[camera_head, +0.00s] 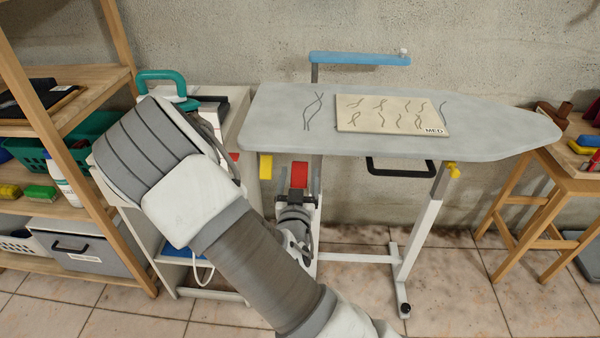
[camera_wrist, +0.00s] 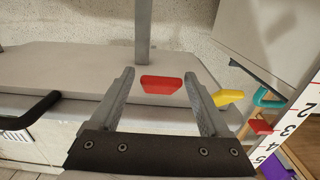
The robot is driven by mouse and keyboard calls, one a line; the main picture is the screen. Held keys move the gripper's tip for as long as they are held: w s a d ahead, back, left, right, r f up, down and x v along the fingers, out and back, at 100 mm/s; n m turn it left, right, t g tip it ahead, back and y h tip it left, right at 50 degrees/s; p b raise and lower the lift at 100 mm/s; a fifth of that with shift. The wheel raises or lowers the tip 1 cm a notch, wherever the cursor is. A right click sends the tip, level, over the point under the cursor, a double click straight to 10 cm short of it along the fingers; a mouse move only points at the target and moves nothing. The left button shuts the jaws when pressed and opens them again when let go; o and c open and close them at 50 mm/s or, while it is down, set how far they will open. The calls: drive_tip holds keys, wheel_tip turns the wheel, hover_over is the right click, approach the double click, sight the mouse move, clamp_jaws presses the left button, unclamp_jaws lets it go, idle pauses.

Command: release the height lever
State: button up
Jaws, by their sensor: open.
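The grey board (camera_head: 265,105) stands on a white frame. Under its front edge a red lever (camera_head: 299,168) and a yellow lever (camera_head: 265,167) hang side by side; which one sets the height is not labelled. My gripper (camera_head: 299,180) is open below the board, at the red lever. In the wrist view the red lever (camera_wrist: 161,85) shows between the two open fingertips, with gaps on both sides. The yellow lever (camera_wrist: 228,97) lies just outside the right finger there. Whether a finger touches it I cannot tell.
A black handle (camera_head: 400,172) and a yellow knob (camera_head: 453,170) are under the board to the right. A pad marked MED (camera_head: 375,125) lies on top. The floor under the board is mostly clear.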

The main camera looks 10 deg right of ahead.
drive_tip(key=shift+x, duration=1.3)
clamp_jaws()
drive_tip(key=shift+f, duration=0.1)
